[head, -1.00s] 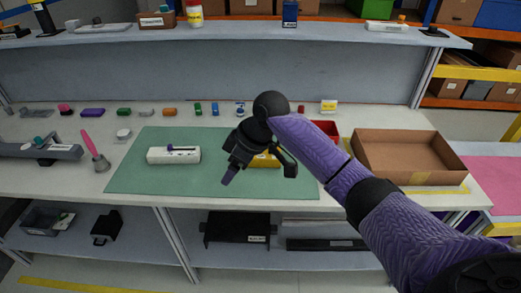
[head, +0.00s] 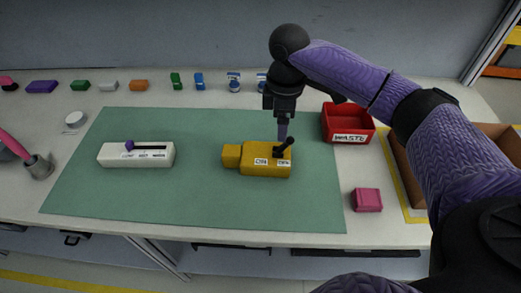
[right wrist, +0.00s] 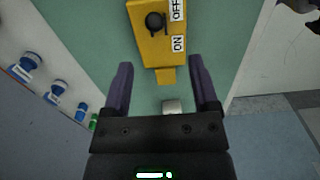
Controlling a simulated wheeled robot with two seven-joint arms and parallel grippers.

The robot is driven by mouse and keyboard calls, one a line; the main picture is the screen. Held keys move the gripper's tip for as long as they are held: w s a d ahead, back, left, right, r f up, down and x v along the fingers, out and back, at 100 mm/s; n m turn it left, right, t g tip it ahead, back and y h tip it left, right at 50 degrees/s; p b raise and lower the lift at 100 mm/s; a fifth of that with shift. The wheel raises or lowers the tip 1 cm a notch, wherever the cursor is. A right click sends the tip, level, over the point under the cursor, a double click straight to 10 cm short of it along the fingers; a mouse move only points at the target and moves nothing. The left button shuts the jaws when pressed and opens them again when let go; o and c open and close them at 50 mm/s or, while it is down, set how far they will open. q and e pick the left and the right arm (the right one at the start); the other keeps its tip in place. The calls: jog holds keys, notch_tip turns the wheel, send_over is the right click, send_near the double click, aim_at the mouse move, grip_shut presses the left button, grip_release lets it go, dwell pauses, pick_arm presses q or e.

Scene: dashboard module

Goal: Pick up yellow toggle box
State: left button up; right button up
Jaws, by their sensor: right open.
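The yellow toggle box (head: 265,171) lies on the green mat (head: 200,205), with a black lever and two white labels on top. A narrower yellow block sticks out from its left end. My right gripper (head: 283,128) is above the box's far edge by the lever, pointing down; the head view does not show clearly whether it touches. In the right wrist view the box (right wrist: 150,48), with ON and OFF labels, lies ahead of the fingers. The right gripper (right wrist: 163,82) is open, with nothing between its fingers. My left gripper is not in view.
A white slider box (head: 137,160) is left on the mat. A red waste bin (head: 347,128) and a pink block (head: 367,200) are to the right, near a cardboard box (head: 400,170). Several small coloured parts line the back. The mat between the two boxes is clear.

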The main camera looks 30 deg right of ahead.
aim_at(277, 150)
jog(key=f+b, duration=0.1)
jog(key=f, duration=0.1)
jog(key=f+b, duration=0.1)
jog(key=f, duration=0.2)
jog(key=f+b, duration=0.1)
jog(key=f, duration=0.2)
jog(key=shift+w+a+f, duration=0.15)
jog(key=shift+w+a, duration=0.05)
jog(key=shift+w, duration=0.05)
jog(key=shift+f+b, duration=0.35)
jog(key=shift+r, duration=0.15)
jog(key=shift+c, duration=0.2)
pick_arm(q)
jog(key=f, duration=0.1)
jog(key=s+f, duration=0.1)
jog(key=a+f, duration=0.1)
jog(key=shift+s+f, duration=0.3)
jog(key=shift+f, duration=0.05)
pick_arm(e)
grip_shut()
